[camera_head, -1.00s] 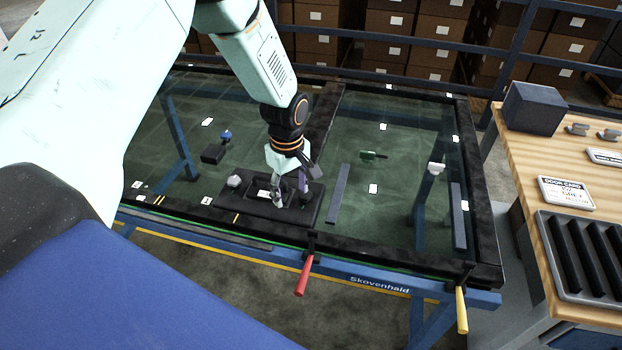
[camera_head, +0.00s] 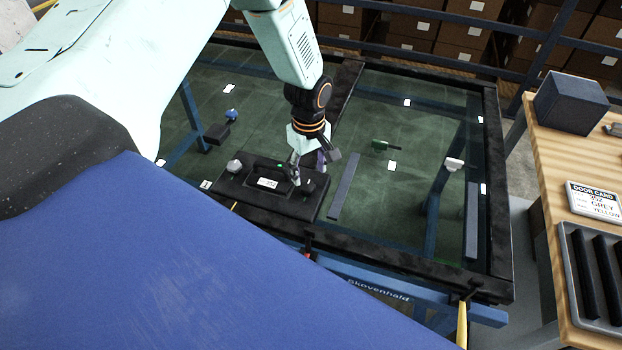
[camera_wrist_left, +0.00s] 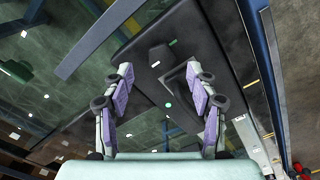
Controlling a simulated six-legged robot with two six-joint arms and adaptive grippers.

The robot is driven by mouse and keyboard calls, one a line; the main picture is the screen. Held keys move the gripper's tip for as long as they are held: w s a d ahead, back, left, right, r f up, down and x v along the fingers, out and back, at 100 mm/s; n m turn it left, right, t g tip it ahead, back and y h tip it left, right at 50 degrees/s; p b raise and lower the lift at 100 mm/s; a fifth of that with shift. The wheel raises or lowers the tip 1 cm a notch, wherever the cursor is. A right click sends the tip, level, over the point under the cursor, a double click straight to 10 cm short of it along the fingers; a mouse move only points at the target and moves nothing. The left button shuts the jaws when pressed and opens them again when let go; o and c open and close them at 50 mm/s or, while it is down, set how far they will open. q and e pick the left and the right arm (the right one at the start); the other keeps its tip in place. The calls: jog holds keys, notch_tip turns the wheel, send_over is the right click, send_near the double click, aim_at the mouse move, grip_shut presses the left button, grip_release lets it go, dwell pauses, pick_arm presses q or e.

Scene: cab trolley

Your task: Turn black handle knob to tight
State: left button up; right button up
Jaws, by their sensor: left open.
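A black panel (camera_head: 232,186) lies on the glass of the black-framed door, with a pale label, a grey knob at its left end and a small green light. My left gripper (camera_head: 308,172) is over the panel's right part, open, pointing down. In the left wrist view, a dark raised part (camera_wrist_left: 160,57), which looks like the black handle knob, sits on the panel just beyond and between the open fingertips (camera_wrist_left: 160,76). I see no clear contact with it. In the head view the gripper hides this part. My right gripper is not in view.
A blue stand (camera_head: 378,285) carries the door frame (camera_head: 420,262), with a yellow clamp handle (camera_head: 462,322) at the front right. A small green-and-black tool (camera_head: 382,146) lies on the glass. A wooden bench (camera_head: 550,175) stands at right, holding a door card (camera_head: 595,200).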

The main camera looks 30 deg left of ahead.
aim_at(308, 186)
pick_arm(q)
jog(key=f, duration=0.3)
jog(key=shift+s+f, duration=0.25)
jog(key=shift+f, duration=0.05)
jog(key=shift+w+a+f, duration=0.1)
jog(key=shift+w+f, duration=0.05)
jog(key=shift+f, duration=0.4)
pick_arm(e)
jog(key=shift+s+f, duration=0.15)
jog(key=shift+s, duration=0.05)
pick_arm(q)
jog(key=shift+r, duration=0.1)
jog(key=shift+d, duration=0.2)
jog(key=shift+c, duration=0.8)
jog(key=shift+a, duration=0.15)
jog(key=c, duration=1)
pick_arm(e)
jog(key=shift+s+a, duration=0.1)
